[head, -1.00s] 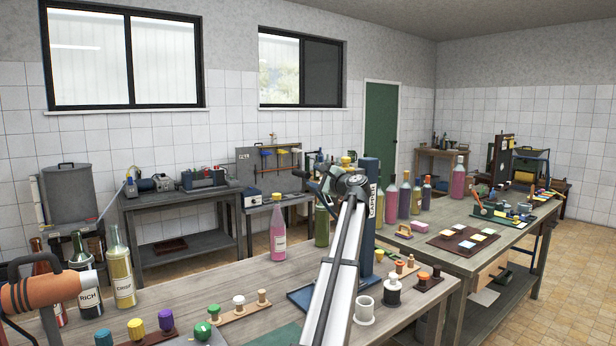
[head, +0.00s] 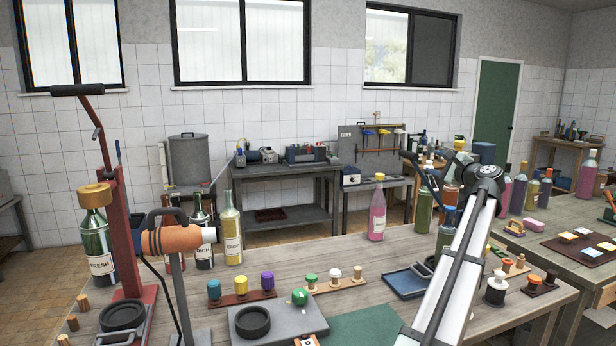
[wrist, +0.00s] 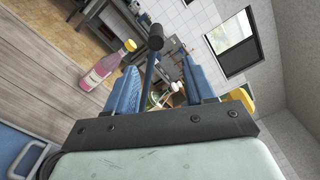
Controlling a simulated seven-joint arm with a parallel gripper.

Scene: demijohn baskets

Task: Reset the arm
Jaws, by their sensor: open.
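My gripper (wrist: 162,68) is open, with two blue fingers apart and nothing held between them in the wrist view. A black-knobbed bar (wrist: 155,42) shows behind the gap. In the head view my pale arm link (head: 458,265) rises from the bottom to a dark joint at the right; I cannot make out the fingers there. A pink bottle with a yellow cap (head: 377,212) stands upright on the bench, left of the arm. It also shows left of the fingers in the wrist view (wrist: 103,73).
A blue tray-like base (head: 405,283) sits close left of my arm. Stoppers on wooden strips (head: 335,285) lie mid-bench. More bottles stand behind my arm.

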